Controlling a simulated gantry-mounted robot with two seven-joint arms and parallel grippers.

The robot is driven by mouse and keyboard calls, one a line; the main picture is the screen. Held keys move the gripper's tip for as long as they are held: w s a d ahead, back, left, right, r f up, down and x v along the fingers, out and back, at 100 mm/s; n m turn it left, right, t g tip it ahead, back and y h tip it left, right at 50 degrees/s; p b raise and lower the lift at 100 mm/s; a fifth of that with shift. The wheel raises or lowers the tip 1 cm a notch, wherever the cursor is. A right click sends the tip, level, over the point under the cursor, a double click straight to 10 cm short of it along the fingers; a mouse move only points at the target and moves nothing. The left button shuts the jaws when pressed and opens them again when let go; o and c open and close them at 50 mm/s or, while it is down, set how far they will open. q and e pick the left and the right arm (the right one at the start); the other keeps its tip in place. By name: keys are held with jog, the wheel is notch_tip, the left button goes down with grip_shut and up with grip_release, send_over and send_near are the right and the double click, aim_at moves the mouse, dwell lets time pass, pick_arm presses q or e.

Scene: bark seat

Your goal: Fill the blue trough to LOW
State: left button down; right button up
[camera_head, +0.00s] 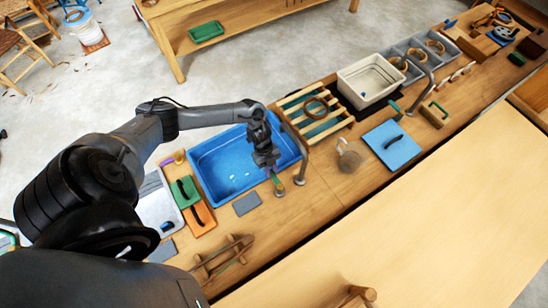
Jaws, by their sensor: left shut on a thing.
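The blue trough (213,160) sits in the wooden bench left of centre. Small white glints show on its inside; I cannot tell the water level or read any LOW mark. A grey tap pipe (301,168) stands at its right edge. A small tap with a green lever (276,178) is at the trough's front right corner. My left gripper (270,166) points down over that corner, shut at the green lever; its fingertips are small and partly hide the contact. My right gripper is not in view.
A slatted wooden rack (325,126) stands right of the trough, with a white tub (362,88) beyond. My arm covers the lower left.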

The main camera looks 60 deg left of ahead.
pick_arm(q)
jog(key=c, duration=1)
grip_release()
jog(key=shift+o, duration=0.2)
jog(key=shift+r, duration=0.1)
jog(key=v, duration=1)
jog(key=shift+a+r, duration=0.25)
